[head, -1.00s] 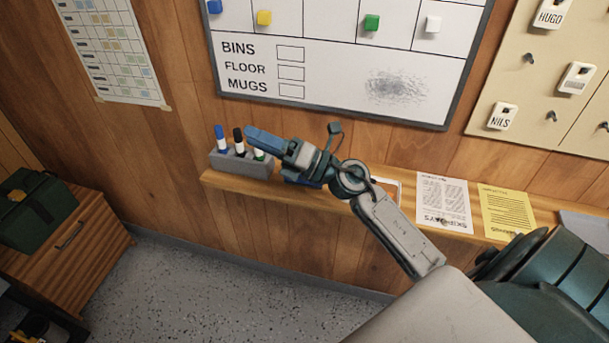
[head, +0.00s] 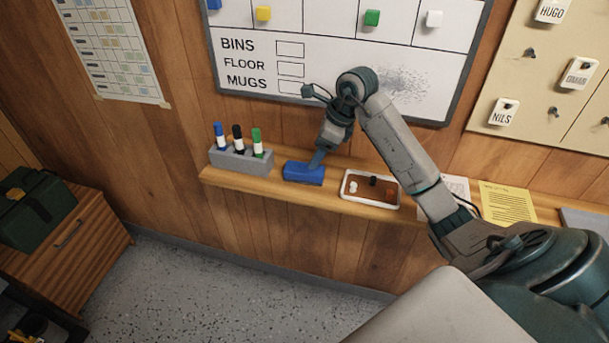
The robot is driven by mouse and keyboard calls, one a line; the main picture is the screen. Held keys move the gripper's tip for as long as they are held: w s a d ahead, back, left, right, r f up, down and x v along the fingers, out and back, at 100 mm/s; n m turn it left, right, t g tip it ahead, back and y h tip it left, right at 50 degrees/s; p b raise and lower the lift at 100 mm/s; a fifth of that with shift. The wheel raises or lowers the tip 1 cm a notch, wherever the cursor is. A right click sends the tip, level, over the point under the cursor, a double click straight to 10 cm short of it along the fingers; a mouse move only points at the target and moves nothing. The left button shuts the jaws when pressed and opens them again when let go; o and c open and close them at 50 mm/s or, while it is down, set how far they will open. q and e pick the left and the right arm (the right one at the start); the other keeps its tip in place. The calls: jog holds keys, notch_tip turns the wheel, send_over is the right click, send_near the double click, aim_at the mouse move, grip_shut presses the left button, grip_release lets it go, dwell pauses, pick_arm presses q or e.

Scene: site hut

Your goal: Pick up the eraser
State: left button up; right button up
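The eraser is a blue block (head: 301,173) lying on the wooden shelf (head: 238,182) below the whiteboard, between the marker holder and a small tray. My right gripper (head: 317,161) comes down from above with its fingertips at the eraser's right part. They look to be at or just above its top; I cannot tell whether they touch it. The fingers overlap in this view, so their opening is hidden. My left gripper is not in view.
A grey holder (head: 236,159) with blue, black and green markers stands left of the eraser. A white-rimmed brown tray (head: 352,200) with small items lies close on the right. Papers lie farther right, including a yellow sheet (head: 508,204). The whiteboard (head: 340,62) hangs above.

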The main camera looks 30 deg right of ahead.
aim_at(305, 167)
jog(key=b+x, duration=0.1)
jog(key=x, duration=0.3)
jog(key=shift+a, duration=0.1)
jog(key=b+x, duration=0.2)
jog(key=x, duration=0.1)
jog(key=shift+w+a+f, duration=0.15)
jog(key=shift+w+f, duration=0.1)
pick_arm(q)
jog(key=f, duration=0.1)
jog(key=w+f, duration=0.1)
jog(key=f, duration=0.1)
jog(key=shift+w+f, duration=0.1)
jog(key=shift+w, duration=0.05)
pick_arm(e)
jog(key=shift+w+a+f, duration=0.1)
jog(key=shift+w+f, duration=0.05)
jog(key=shift+f, duration=0.15)
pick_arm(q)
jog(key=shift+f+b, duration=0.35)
pick_arm(e)
jog(key=shift+f, duration=0.2)
jog(key=c, duration=1.1)
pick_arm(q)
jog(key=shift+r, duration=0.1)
pick_arm(e)
jog(key=shift+o, duration=0.2)
jog(key=shift+r, duration=0.1)
